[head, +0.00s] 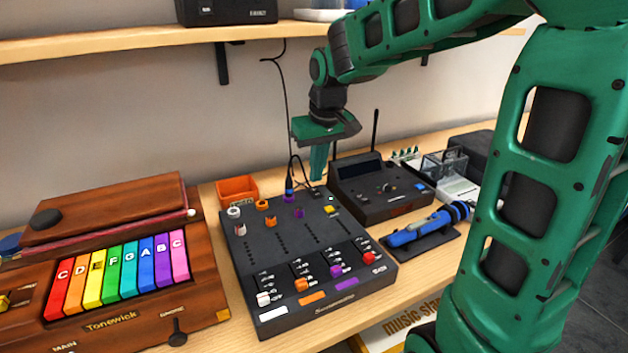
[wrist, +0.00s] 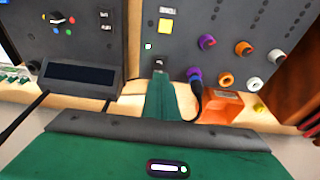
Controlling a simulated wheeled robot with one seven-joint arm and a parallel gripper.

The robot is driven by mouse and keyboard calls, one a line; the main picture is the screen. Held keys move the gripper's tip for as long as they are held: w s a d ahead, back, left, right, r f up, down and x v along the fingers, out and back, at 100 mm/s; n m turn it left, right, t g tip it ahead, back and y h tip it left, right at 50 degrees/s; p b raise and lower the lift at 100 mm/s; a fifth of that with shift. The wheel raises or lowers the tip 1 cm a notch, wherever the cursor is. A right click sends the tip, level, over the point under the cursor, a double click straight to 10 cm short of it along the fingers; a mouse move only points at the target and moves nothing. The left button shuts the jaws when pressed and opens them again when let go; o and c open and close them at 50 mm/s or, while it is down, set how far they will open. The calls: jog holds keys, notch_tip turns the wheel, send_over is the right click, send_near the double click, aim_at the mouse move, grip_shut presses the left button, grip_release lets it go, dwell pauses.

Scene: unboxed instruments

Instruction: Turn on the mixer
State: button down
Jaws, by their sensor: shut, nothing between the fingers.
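The mixer (head: 285,240) is a dark box with colored knobs and faders on the wooden table, at the middle of the head view. It also shows in the wrist view (wrist: 225,20), turned around. My gripper (head: 317,183) is shut and empty, pointing down at the mixer's back right edge. A small pale square and a yellow button (wrist: 166,26) are nearby on the panel. I cannot tell whether the fingertips touch the mixer.
A blue plug with a cable (head: 289,186) stands at the mixer's back edge, close to my fingers. An orange bin (head: 237,188) is behind. A black device with an antenna (head: 378,188) is at right. A wooden keyboard instrument (head: 110,300) is at left. A shelf (head: 130,45) hangs above.

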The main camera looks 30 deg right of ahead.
jog(key=s+v, duration=0.2)
jog(key=v, duration=0.8)
jog(key=shift+s, duration=0.25)
jog(key=shift+d, duration=0.1)
jog(key=s+d+f+m+g, duration=0.1)
jog(key=s+d+f+m, duration=0.1)
jog(key=s+f, duration=0.3)
jog(key=s+d+f+m+g, duration=0.1)
jog(key=s+d+f, duration=0.4)
jog(key=s, duration=0.6)
jog(key=s+d+f+m, duration=0.3)
jog(key=s+f, duration=0.2)
jog(key=s, duration=0.4)
jog(key=shift+s+d+g, duration=0.15)
jog(key=shift+d+g, duration=0.05)
jog(key=shift+g, duration=0.2)
jog(key=shift+w+f, duration=0.3)
jog(key=shift+w, duration=0.45)
jog(key=shift+s, duration=0.1)
